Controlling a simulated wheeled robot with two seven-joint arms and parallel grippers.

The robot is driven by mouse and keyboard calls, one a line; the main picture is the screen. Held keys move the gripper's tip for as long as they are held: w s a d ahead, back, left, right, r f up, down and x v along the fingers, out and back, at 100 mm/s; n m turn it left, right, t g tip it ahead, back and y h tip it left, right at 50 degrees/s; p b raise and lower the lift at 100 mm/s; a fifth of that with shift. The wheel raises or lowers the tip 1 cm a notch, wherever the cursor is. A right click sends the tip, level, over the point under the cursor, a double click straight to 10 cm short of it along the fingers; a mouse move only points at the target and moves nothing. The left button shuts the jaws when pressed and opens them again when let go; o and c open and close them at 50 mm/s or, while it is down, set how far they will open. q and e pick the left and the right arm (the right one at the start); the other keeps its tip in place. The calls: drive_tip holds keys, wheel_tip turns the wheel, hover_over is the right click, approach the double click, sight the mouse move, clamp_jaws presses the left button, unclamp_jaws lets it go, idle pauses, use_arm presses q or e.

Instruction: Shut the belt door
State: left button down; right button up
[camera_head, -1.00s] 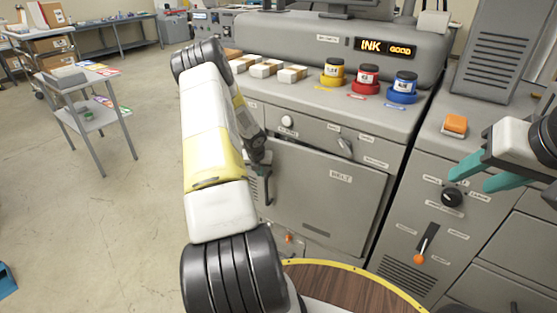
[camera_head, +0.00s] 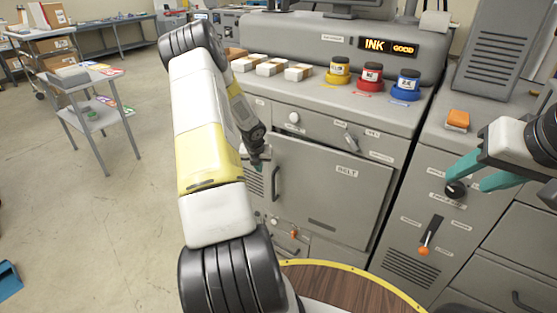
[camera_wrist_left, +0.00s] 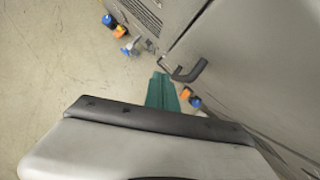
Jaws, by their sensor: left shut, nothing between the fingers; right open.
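The grey belt door (camera_head: 330,190), labelled BELT, is on the front of the cabinet and stands flush or nearly so; I cannot tell whether it is fully shut. Its black handle (camera_head: 275,184) is at its left edge and also shows in the left wrist view (camera_wrist_left: 190,70). My left gripper (camera_head: 257,162) is shut and empty, up and left of the handle in the head view. In the left wrist view its teal fingers (camera_wrist_left: 162,92) are beside the handle; contact is unclear. My right gripper (camera_head: 464,179) is open and empty at the right.
An orange lever (camera_head: 294,233) is below the door. A black knob (camera_head: 455,190) and an orange-tipped lever (camera_head: 425,245) are on the right cabinet, near my right gripper. Ink jars (camera_head: 371,76) stand on the cabinet top. The floor at left (camera_head: 100,220) is open.

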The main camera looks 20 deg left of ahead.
use_arm(q)
drive_tip(key=a+v, duration=0.1)
drive_tip(key=v, duration=0.4)
drive_tip(key=n+t+h, duration=0.5)
drive_tip(key=t, duration=0.1)
approach(270, 178)
drive_tip(key=s+d+f, duration=0.2)
drive_tip(key=d, duration=0.2)
drive_tip(key=s+a+f+n+t+y, duration=0.1)
drive_tip(key=s+n+t+y, duration=0.1)
drive_tip(key=s+n+t, duration=0.55)
drive_tip(key=shift+n, duration=0.35)
drive_tip(key=w, duration=0.9)
drive_tip(key=w+d, duration=0.1)
drive_tip(key=w, duration=0.3)
drive_tip(key=shift+w, duration=0.4)
